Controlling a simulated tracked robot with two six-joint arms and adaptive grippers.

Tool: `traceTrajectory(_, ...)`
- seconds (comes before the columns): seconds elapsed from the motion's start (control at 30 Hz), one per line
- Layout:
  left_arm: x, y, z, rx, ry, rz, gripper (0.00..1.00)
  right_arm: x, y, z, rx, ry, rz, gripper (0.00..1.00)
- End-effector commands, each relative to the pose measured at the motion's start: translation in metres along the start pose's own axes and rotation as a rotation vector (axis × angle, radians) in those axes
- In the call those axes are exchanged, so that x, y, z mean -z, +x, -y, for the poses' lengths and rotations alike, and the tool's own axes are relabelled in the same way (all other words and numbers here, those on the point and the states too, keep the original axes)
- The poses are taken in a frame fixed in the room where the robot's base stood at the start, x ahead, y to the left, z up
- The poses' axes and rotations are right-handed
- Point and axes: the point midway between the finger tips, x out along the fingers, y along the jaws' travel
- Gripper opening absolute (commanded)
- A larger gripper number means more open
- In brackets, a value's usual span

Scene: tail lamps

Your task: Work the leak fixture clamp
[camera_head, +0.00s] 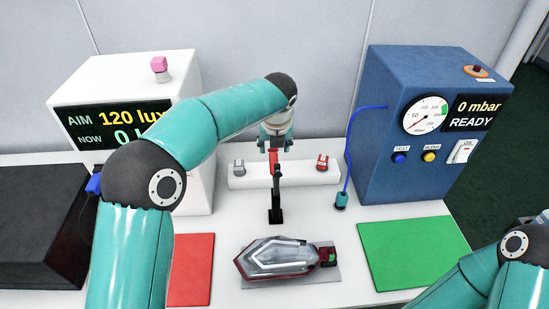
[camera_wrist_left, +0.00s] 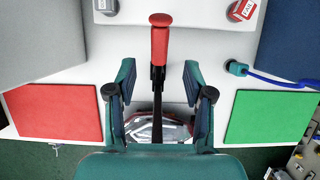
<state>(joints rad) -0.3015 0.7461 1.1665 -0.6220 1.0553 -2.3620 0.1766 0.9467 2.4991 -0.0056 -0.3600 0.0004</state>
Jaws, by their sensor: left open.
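The leak fixture clamp has a red handle (camera_head: 273,160) on a black upright lever (camera_head: 277,190), standing behind the tail lamp. The tail lamp (camera_head: 275,256), clear and dark red, lies on a grey plate (camera_head: 320,280). My left gripper (camera_head: 275,140) is above the handle. In the left wrist view my left gripper (camera_wrist_left: 159,75) is open, its fingers apart on either side of the black lever, and the red handle (camera_wrist_left: 160,40) shows just past the fingertips. The lamp (camera_wrist_left: 143,128) is partly hidden behind the lever and gripper. My right arm shows at the lower right; its gripper is out of frame.
A blue tester (camera_head: 385,120) with gauge and "0 mbar READY" display stands right, with a blue hose (camera_head: 350,150). A white lux box (camera_head: 180,75) stands left. A white block (camera_head: 305,176) carries small grey and red parts. Red (camera_head: 195,270) and green (camera_head: 415,250) mats flank the lamp.

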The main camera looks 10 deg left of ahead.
Motion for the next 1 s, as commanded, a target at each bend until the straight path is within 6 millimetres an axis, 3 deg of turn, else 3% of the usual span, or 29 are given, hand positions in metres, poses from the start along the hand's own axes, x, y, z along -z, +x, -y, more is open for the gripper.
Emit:
traceTrajectory(0.2,0.001,0.047,0.001,-0.001,0.0,-0.004,0.52,0.0,-0.006,0.002,0.0,0.0,0.0,0.64)
traceTrajectory(0.4,0.001,0.078,0.001,0.0,0.001,-0.002,0.52,0.0,-0.01,0.004,0.0,0.0,-0.001,0.64)
traceTrajectory(0.6,0.0,0.091,0.001,0.001,0.001,-0.001,0.52,0.0,-0.011,0.004,0.0,0.0,-0.001,0.64)
traceTrajectory(0.87,0.0,0.092,0.002,0.002,0.001,0.0,0.52,0.0,-0.011,0.004,0.0,0.0,-0.001,0.64)
traceTrajectory(1.0,0.0,0.092,0.002,0.002,0.001,0.0,0.32,0.0,-0.011,0.004,0.0,0.0,0.0,0.64)
